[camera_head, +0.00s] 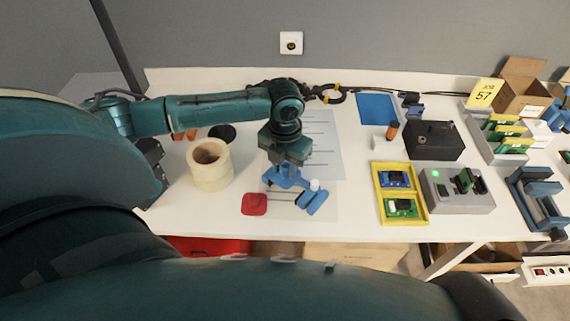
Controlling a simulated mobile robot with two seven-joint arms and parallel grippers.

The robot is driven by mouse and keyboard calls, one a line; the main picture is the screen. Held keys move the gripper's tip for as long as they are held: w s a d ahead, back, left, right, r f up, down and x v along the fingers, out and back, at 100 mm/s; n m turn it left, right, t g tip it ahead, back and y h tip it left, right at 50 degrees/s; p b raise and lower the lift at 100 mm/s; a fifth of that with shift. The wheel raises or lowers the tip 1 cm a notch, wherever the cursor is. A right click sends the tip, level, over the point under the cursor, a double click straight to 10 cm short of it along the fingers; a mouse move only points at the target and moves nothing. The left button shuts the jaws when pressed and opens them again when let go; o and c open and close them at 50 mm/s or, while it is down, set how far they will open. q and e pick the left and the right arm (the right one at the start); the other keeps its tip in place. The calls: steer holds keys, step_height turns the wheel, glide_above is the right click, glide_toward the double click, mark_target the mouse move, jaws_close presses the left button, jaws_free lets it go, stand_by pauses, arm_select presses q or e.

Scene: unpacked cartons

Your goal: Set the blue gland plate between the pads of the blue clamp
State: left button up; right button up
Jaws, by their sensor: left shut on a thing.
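My left gripper (287,164) points down over the middle of the table, shut on a blue piece (284,179). The piece is small and partly hidden by the gripper; it may be the blue gland plate, but I cannot be sure. Just below and right of it is a blue block (314,203) with a white knob (315,184). A thin dark rod runs left from the block toward a red rounded piece (254,204). A blue-grey clamp-like device (535,197) stands at the right table edge. Which one is the blue clamp I cannot tell. My right gripper is not in view.
A cream tape roll (209,166) stands left of the gripper. A printed sheet (322,140) lies behind it. To the right are a yellow tray (399,215) with boards, a grey fixture (457,204), a black box (434,141) and a blue sheet (376,108).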

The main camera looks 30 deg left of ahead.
arm_select(q)
step_height(320, 180, down, 2)
steer(key=shift+f+b, duration=0.2)
steer(key=shift+b, duration=0.7)
steer(key=shift+f+b, duration=0.45)
steer(key=shift+b, duration=0.05)
steer(key=shift+r, duration=0.2)
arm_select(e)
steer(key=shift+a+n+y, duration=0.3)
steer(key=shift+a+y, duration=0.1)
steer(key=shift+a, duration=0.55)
arm_select(q)
steer(key=shift+f, duration=0.15)
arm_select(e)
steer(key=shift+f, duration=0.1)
arm_select(q)
steer(key=shift+f, duration=1.15)
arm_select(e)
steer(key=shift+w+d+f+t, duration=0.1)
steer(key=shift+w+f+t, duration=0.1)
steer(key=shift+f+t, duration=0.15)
arm_select(q)
steer(key=shift+f+b, duration=0.7)
steer(key=shift+f, duration=0.4)
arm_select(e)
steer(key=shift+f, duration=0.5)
